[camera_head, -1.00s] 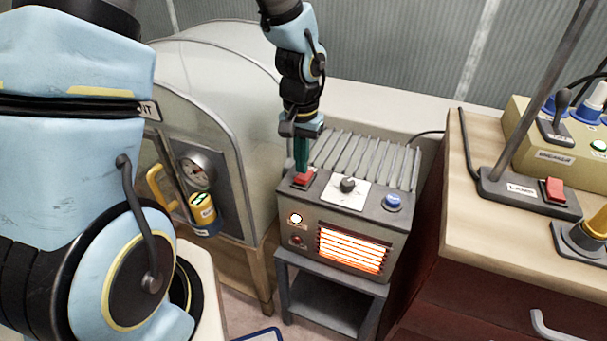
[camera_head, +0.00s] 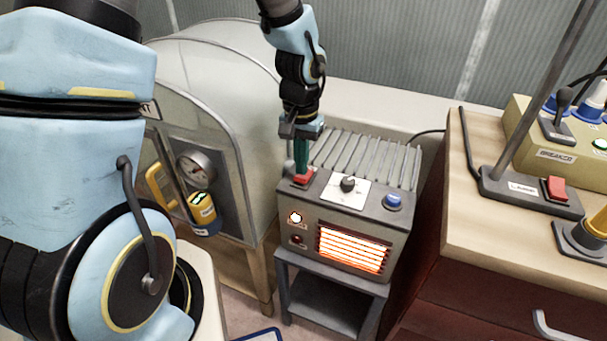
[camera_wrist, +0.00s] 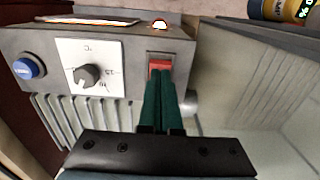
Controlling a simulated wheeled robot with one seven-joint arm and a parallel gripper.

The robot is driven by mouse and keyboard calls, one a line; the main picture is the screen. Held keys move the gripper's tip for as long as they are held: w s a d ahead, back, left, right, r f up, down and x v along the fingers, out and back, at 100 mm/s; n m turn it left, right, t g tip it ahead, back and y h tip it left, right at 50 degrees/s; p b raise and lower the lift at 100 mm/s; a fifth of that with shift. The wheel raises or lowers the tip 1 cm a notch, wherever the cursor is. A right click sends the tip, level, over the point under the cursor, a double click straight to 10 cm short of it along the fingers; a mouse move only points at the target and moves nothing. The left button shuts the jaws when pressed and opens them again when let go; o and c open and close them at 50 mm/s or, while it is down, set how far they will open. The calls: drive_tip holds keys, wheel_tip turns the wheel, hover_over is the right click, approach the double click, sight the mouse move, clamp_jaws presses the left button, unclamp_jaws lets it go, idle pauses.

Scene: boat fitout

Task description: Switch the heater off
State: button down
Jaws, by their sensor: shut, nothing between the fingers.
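The heater (camera_head: 308,207) is a grey box with a ribbed top on a small dark stand. Its front grille (camera_head: 352,250) glows orange and a small lamp (camera_head: 295,217) on its front is lit. A red rocker switch (camera_head: 304,178) is on its top left; it also shows in the wrist view (camera_wrist: 159,66). My gripper (camera_head: 302,172) points down with its green fingers shut and empty. In the wrist view the fingertips (camera_wrist: 163,74) are at the red switch and cover part of it. I cannot tell whether they press it.
A dial (camera_head: 348,184) and a blue button (camera_head: 393,201) sit on the heater top, right of the switch. A clear-domed chamber with a gauge (camera_head: 196,171) stands at left. A wooden bench (camera_head: 470,190) at right carries a lamp base with another red switch (camera_head: 556,189).

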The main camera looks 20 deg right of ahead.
sight(302, 178)
drive_tip(key=shift+f+b, duration=0.5)
drive_tip(key=shift+f, duration=0.2)
drive_tip(key=shift+r, duration=0.2)
wheel_tip(302, 178, up, 7)
drive_tip(key=p, duration=0.6)
drive_tip(key=shift+f, duration=0.1)
drive_tip(key=shift+s, duration=0.1)
idle(0.6)
